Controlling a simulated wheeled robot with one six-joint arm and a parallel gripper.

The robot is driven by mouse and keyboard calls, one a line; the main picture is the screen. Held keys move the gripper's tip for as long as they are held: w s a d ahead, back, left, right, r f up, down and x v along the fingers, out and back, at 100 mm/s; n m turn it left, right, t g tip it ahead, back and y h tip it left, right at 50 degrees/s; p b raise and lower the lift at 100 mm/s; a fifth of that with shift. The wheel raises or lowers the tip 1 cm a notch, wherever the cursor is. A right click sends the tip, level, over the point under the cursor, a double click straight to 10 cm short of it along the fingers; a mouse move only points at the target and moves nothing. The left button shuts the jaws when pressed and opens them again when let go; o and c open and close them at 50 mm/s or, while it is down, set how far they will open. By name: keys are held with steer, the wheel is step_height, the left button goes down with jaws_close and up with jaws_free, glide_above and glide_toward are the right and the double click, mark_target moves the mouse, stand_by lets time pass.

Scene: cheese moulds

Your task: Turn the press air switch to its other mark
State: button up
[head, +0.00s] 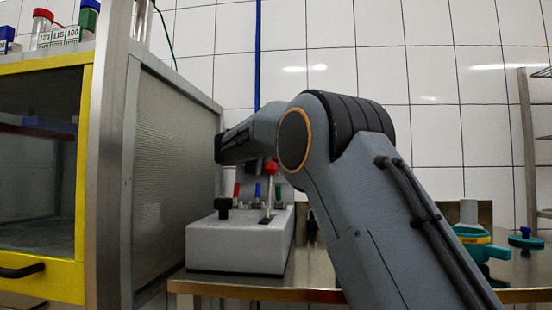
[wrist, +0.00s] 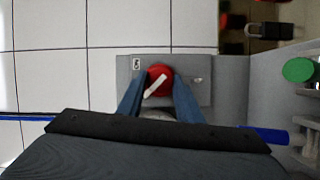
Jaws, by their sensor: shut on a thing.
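The air switch is a round red knob (wrist: 161,74) with a white pointer bar on a grey plate (wrist: 165,62) in the wrist view. The bar lies slantwise, from lower left to upper right. One small mark (wrist: 136,65) is on the plate to the knob's left, and another (wrist: 197,80) is to its right. My gripper (wrist: 160,87) has one blue-grey finger on each side of the knob and is shut on it. In the head view my own arm covers part of the scene, and I cannot make out the fingers or the knob there.
A grey box (head: 235,243) with a black knob (head: 223,205) and a red-topped lever (head: 270,170) stands on the metal table. A yellow-framed cabinet (head: 60,285) is at left. Teal vessels (head: 478,243) stand at right. A green round thing (wrist: 299,70) shows in the wrist view.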

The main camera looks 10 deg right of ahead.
steer(key=o, duration=1)
steer(key=shift+o, duration=0.2)
steer(key=v, duration=0.8)
steer(key=shift+p, duration=0.3)
